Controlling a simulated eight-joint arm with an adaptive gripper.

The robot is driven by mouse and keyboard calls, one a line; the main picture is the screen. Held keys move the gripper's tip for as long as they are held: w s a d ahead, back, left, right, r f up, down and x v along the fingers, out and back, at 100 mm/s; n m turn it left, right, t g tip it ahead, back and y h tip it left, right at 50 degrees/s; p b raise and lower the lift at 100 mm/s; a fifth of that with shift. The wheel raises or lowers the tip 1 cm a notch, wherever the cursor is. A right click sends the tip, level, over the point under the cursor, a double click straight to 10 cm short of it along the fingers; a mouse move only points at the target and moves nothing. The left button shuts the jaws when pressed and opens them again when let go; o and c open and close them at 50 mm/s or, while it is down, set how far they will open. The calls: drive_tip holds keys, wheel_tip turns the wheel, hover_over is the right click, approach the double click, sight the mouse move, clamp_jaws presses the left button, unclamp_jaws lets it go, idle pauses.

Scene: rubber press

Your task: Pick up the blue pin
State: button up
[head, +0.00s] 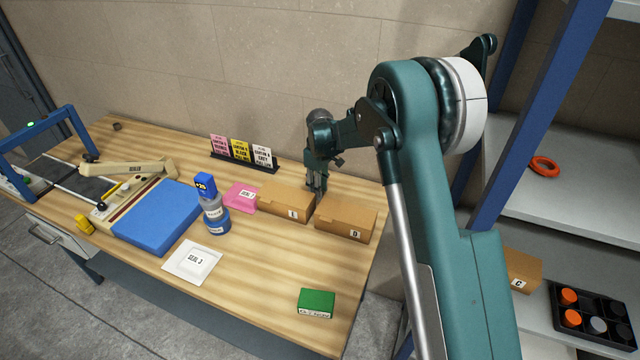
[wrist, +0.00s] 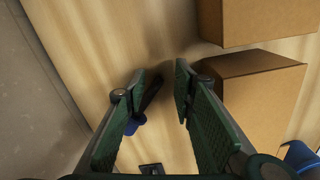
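My gripper (head: 317,188) points down behind the cardboard boxes in the head view. In the wrist view my gripper (wrist: 160,88) is open, its two green pads well apart. A small blue thing (wrist: 133,126), likely the blue pin, shows low between the fingers, beside the left pad and partly hidden by it. A dark shape, part or shadow, runs up from it. I cannot tell whether a pad touches it. The pin is not visible in the head view, where the boxes and gripper block that spot.
Cardboard box E (head: 285,199) and box D (head: 345,217) stand close to my gripper. A green box (head: 316,302) lies near the front. The wall is behind.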

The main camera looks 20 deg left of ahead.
drive_tip(key=shift+f, duration=0.25)
idle(0.4)
clamp_jaws()
